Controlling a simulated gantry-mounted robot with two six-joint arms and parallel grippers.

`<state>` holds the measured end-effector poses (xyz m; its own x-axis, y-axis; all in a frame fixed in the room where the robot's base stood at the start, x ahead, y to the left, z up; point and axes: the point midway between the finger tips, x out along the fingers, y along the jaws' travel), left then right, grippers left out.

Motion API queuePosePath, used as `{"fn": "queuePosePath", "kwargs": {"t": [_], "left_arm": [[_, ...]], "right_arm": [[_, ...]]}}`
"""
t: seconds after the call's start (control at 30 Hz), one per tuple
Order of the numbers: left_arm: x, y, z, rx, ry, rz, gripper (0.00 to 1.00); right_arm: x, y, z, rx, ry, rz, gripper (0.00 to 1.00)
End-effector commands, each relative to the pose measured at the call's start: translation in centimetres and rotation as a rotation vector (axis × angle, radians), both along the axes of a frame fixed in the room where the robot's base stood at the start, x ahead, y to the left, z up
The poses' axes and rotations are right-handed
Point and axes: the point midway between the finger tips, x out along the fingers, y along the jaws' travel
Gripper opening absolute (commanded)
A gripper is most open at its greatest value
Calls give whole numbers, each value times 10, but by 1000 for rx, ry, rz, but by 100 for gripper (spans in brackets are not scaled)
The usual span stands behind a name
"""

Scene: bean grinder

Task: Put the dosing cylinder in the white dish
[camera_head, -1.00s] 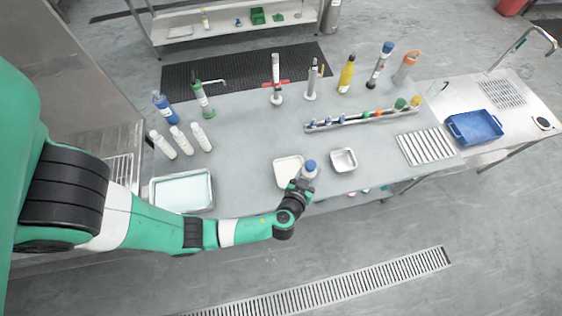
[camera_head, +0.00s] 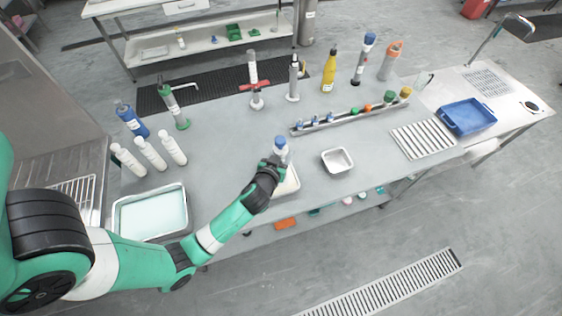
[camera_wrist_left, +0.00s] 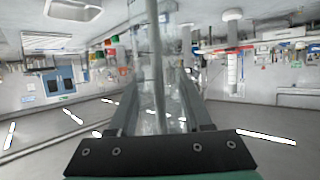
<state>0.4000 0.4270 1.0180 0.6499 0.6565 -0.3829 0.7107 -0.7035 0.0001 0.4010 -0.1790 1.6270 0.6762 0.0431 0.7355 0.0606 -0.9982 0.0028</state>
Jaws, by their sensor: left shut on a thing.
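My left gripper (camera_head: 276,162) is shut on the dosing cylinder (camera_head: 281,147), a clear, pale piece with a blue top. It looks roughly upright. In the left wrist view the clear cylinder (camera_wrist_left: 160,65) stands between the two fingers, with a grey rod in front of it. The white dish (camera_head: 291,184) is on the bench just behind and below the gripper in the picture, partly hidden by the gripper and wrist. I cannot tell how high the cylinder is above the bench. My right gripper is not in view.
A small metal dish (camera_head: 337,159) stands right of the gripper. A rack (camera_head: 345,122) with small coloured-cap bottles lies behind it. White bottles (camera_head: 150,153) and a tray of pale liquid (camera_head: 150,212) are at left. Tall bottles line the back edge. The bench middle is clear.

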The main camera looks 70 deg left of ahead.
Motion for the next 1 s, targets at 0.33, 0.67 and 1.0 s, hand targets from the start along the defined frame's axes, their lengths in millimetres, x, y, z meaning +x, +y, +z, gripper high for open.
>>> {"fn": "queuePosePath", "kwargs": {"t": [0.33, 0.67, 1.0], "left_arm": [[0, 19, -23, 0, 0, 1, 0], [1, 17, -50, 0, -3, -1, 0], [0, 17, -53, 0, 0, -1, 67]], "right_arm": [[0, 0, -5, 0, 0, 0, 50], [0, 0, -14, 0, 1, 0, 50], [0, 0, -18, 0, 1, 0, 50]]}}
